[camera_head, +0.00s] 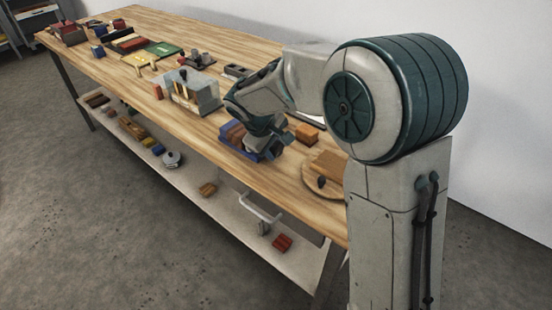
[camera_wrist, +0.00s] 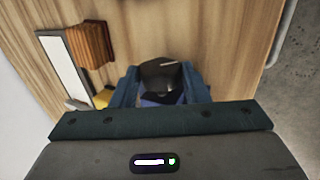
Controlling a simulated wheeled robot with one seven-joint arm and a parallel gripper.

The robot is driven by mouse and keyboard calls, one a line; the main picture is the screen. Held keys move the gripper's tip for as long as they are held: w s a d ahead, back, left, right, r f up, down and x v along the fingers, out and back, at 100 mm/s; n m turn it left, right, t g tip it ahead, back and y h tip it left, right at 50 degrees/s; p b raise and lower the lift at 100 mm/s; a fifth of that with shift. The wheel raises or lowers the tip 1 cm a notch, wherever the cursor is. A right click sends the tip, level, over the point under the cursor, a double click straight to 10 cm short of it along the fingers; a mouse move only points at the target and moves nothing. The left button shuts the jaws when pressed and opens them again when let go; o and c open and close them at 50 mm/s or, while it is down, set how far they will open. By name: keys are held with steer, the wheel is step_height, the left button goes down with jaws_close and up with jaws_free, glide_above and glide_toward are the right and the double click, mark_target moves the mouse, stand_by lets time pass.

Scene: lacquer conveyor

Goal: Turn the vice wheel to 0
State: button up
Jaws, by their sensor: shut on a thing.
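My gripper (camera_wrist: 160,85) points down near the front edge of the wooden bench, its two fingers closed on either side of a dark, rounded part. This dark part (camera_wrist: 160,72) looks like the vice wheel; a short white mark shows on its top. A blue part shows just below it. No numbers can be read, so the wheel's setting cannot be told. In the head view my gripper (camera_head: 262,148) is partly hidden by my arm, and the wheel cannot be made out there.
An orange-brown block (camera_wrist: 91,45) and a white panel (camera_wrist: 65,68) lie to the left in the wrist view. In the head view, a round board (camera_head: 312,183) carries a brown block. A clear-sided box (camera_head: 205,95) stands behind. The bench's front edge is close.

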steer(key=t+b, duration=0.1)
steer(key=b, duration=0.1)
steer(key=f+t+h+b, duration=0.1)
steer(key=b, duration=0.2)
steer(key=shift+s+a+b, duration=0.15)
steer(key=shift+a+b, duration=0.05)
steer(key=shift+b, duration=0.1)
steer(key=t+h+b, duration=0.1)
steer(key=b, duration=0.2)
steer(key=shift+s+r, duration=0.1)
steer(key=shift+r, duration=0.05)
steer(key=shift+r+t+h+b, duration=0.15)
steer(key=shift+t+h+b, duration=0.15)
steer(key=shift+h+b, duration=0.1)
steer(key=o, duration=1)
steer(key=shift+c, duration=0.2)
steer(key=shift+p, duration=0.5)
